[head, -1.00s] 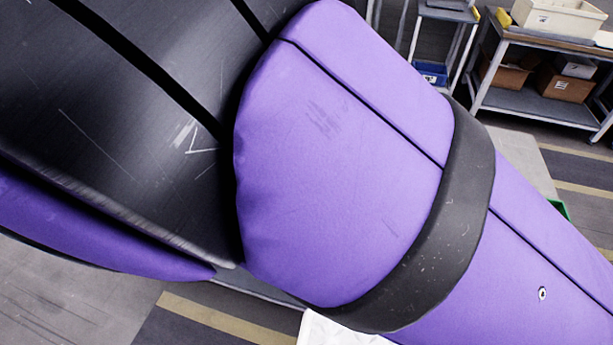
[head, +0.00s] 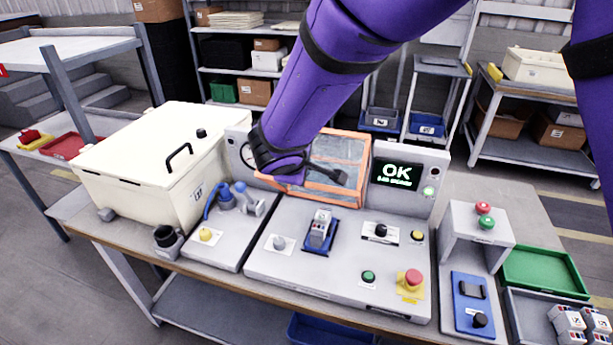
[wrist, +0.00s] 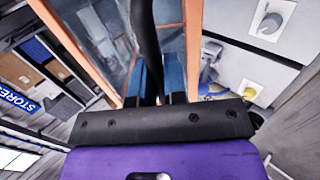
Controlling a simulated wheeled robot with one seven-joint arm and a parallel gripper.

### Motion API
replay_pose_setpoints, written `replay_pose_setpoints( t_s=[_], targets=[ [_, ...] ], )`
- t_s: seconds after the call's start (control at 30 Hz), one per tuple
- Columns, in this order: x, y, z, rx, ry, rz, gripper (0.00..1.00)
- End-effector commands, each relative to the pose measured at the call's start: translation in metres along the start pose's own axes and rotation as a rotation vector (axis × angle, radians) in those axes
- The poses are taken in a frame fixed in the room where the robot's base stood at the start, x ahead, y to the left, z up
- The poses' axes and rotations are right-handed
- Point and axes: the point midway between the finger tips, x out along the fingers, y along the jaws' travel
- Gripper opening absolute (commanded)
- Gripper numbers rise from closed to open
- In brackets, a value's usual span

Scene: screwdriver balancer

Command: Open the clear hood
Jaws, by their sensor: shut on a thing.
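The clear hood (head: 347,150) has an orange frame and see-through panes. It sits at the back middle of the grey station, partly hidden by my purple arm. Its orange edges also show in the wrist view (wrist: 68,45). I cannot tell whether its lower edge is lifted. A dark handle (wrist: 146,40) runs along the hood in the wrist view. My gripper (wrist: 157,82) has blue fingers on both sides of this handle and is shut on it. In the head view my arm reaches down to the hood's left side, and the fingers are mostly hidden.
A display reading OK (head: 397,174) stands right of the hood. In front are a device on a blue holder (head: 319,232), buttons and a red emergency knob (head: 412,277). A cream lidded box (head: 150,150) is at left. A green tray (head: 545,272) lies at right.

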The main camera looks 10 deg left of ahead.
Motion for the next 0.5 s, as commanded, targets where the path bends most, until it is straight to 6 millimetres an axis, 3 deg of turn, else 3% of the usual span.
replay_pose_setpoints(
  t_s=[0.03, 0.2, 0.5],
  targets=[
    [0.004, 0.015, 0.001, 0.011, -0.003, 0.002, 0.0],
    [0.014, 0.048, 0.001, 0.009, -0.003, 0.002, 0.0],
    [0.027, 0.077, 0.001, 0.006, -0.003, 0.001, 0.0]
  ],
)
